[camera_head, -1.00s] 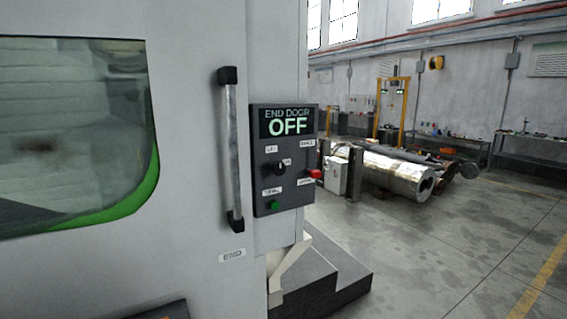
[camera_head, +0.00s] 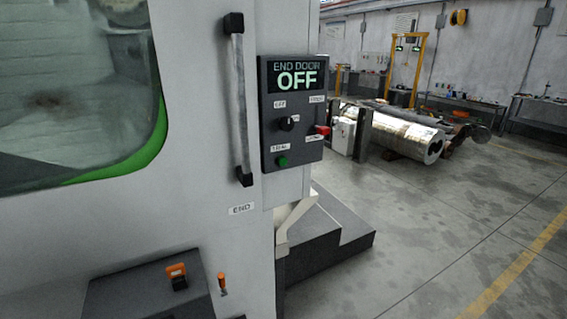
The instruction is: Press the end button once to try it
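A dark control panel (camera_head: 298,148) is mounted on the grey machine. Its display (camera_head: 297,77) reads "END DOOR OFF". A green button (camera_head: 283,161) sits at its lower left, below a small label that seems to read "TRIAL". A black rotary knob (camera_head: 286,123) is in the middle, with small labels around it. A red control (camera_head: 322,130) sits at the right edge. A plate (camera_head: 241,209) marked "END" is on the machine below the door handle. Neither of my grippers is in view.
A vertical door handle (camera_head: 239,100) stands out left of the panel. A dark box (camera_head: 150,290) with an orange-handled item (camera_head: 177,276) is at the lower left. A dark step (camera_head: 330,235) juts out below the panel. Metal cylinders (camera_head: 400,137) lie behind; the floor at right is clear.

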